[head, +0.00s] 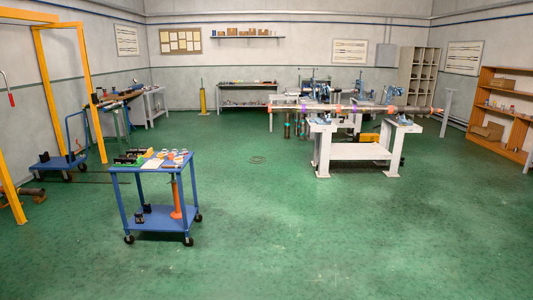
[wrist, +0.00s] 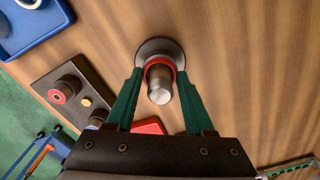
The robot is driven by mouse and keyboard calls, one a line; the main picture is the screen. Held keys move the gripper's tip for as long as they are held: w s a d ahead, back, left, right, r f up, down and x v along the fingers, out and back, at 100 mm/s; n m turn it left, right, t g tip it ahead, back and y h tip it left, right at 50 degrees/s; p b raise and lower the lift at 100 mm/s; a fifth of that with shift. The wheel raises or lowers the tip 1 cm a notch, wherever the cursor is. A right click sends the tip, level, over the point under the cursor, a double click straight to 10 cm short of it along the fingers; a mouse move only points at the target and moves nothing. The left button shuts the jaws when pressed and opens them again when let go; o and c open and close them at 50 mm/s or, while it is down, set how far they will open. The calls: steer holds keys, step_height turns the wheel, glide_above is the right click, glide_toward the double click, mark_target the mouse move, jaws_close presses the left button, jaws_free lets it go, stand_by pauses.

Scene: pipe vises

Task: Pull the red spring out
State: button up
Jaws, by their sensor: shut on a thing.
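In the wrist view, a red ring-shaped part (wrist: 160,62), which looks like the red spring, sits around a metal pin (wrist: 160,92). The pin rises from a round dark base (wrist: 150,44) on a wooden surface. My gripper (wrist: 160,74) has its green fingers on both sides of the pin, at the red part, and is shut on it. Whether the coils are touched all round is hidden. My gripper does not show in the head view, and I cannot pick out the red spring there.
A dark plate (wrist: 85,92) with several knobs, one with a red ring, lies left of my gripper. A red thing (wrist: 148,126) is partly hidden behind my gripper. A blue tray (wrist: 62,12) is at upper left.

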jaws_close()
steer(key=shift+r, duration=0.15)
steer(key=shift+r, duration=0.35)
steer(key=shift+r, duration=0.2)
steer(key=shift+r, duration=3.65)
